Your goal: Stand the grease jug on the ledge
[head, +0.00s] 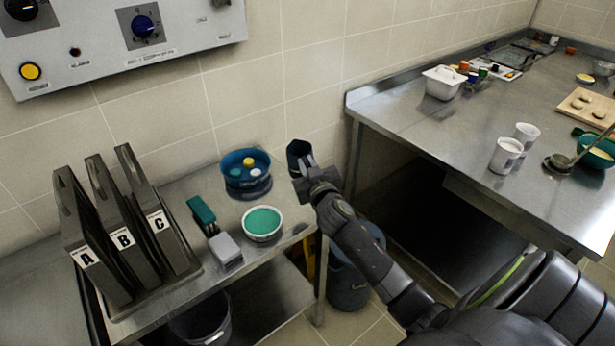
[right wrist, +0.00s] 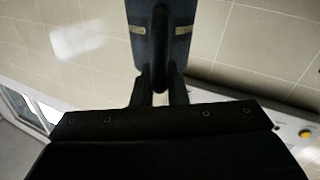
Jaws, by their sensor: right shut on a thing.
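The grease jug (head: 298,153) is dark, and my right gripper (head: 305,178) is shut on it, holding it up by the tiled wall between the two steel tables. In the right wrist view the jug (right wrist: 181,42) is dark blue-grey with two small tan marks, and the fingers (right wrist: 159,90) close on its handle. The jug's far side and contents are hidden. No surface is clearly marked out as the ledge. My left gripper is not in view.
A bin (head: 350,280) stands below my arm. The control panel (head: 110,35) is on the wall, and white cups (head: 507,155) stand right.

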